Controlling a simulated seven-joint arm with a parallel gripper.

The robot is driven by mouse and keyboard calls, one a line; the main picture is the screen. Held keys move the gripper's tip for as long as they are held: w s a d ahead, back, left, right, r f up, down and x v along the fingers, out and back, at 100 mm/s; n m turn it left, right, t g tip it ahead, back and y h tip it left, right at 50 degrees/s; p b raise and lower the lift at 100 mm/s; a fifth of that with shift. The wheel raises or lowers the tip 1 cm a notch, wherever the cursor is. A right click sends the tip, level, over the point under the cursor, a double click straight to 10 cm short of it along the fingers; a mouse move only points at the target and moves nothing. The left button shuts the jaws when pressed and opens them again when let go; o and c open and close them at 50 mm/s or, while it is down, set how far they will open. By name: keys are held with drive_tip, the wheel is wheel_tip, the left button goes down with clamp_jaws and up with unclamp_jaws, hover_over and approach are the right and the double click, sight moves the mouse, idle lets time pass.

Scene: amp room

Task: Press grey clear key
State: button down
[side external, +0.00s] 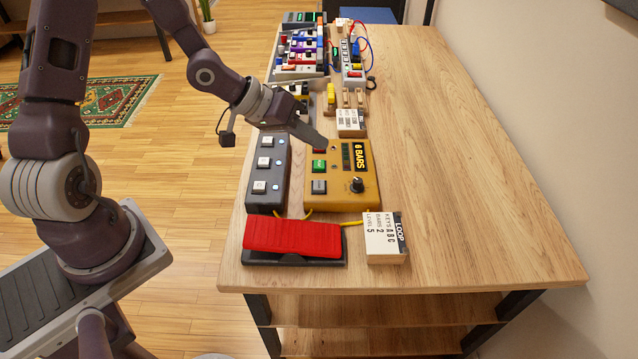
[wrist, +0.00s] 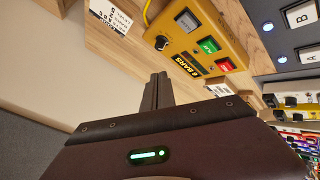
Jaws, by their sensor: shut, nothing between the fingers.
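The yellow box (side external: 345,200) marked "6 BARS" lies on the wooden table, and it also shows in the wrist view (wrist: 182,48). On it are a grey key (side external: 319,187), a green key (side external: 319,167) and a red key (side external: 319,150) in a row, plus a black knob (side external: 356,185). The wrist view shows the grey key (wrist: 187,20) at the end of the row away from my gripper. My gripper (side external: 324,143) is shut and empty, its tip near the box's far end, by the red key. Contact with the box cannot be told.
A dark switch box (side external: 265,185) with white keys stands left of the yellow box. A red pedal (side external: 291,238) and a "LOOP" card block (side external: 384,240) sit in front. Another card block (side external: 350,122) and several devices stand behind. The table's right side is clear.

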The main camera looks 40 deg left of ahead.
sight(314, 185)
drive_tip(key=shift+f, duration=4.45)
drive_tip(key=shift+f, duration=0.4)
drive_tip(key=shift+f, duration=0.55)
drive_tip(key=shift+r, duration=0.95)
drive_tip(key=shift+r, duration=2.5)
